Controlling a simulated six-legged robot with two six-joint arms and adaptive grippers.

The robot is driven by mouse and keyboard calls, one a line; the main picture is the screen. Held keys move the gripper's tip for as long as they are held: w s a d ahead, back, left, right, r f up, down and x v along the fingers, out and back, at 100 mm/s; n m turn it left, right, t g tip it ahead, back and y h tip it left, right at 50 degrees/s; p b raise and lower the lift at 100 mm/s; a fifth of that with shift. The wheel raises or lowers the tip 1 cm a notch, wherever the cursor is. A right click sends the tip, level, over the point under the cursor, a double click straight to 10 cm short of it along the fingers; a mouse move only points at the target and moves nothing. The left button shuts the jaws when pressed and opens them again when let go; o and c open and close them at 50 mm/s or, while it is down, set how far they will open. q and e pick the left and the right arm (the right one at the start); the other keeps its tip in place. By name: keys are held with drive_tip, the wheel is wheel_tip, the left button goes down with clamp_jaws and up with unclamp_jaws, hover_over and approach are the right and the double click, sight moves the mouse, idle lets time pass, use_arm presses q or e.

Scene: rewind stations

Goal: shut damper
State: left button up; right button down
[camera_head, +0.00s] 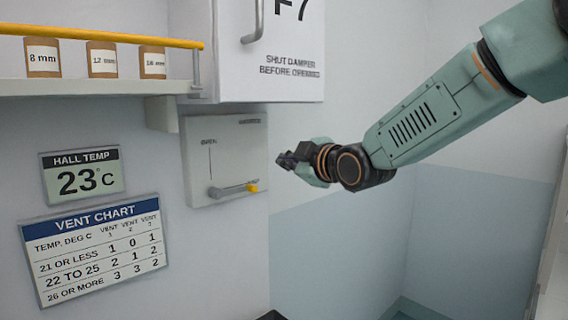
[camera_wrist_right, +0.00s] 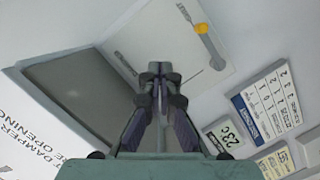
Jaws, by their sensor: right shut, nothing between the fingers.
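The damper panel (camera_head: 226,158) is a pale plate on the wall under the white cabinet. Its grey lever (camera_head: 230,190) lies nearly level, with a yellow knob (camera_head: 252,188) at its right end. "OPEN" is printed at the panel's upper left; the small word at upper right is blurred. In the right wrist view the lever (camera_wrist_right: 211,48) and its yellow knob (camera_wrist_right: 201,28) show beyond the fingers. My right gripper (camera_head: 283,160) is shut and empty, to the right of the panel and above the knob, apart from the lever. My left gripper is not in view.
The white cabinet (camera_head: 290,85), marked "SHUT DAMPER BEFORE OPENING", hangs above the panel. A shelf (camera_head: 95,87) with a yellow rail (camera_head: 100,36) is at left. The hall temperature sign (camera_head: 82,176) reads 23 C, above a vent chart (camera_head: 95,250).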

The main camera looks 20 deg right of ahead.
drive_tip(key=shift+w+a+f, duration=0.1)
drive_tip(key=shift+w, duration=0.15)
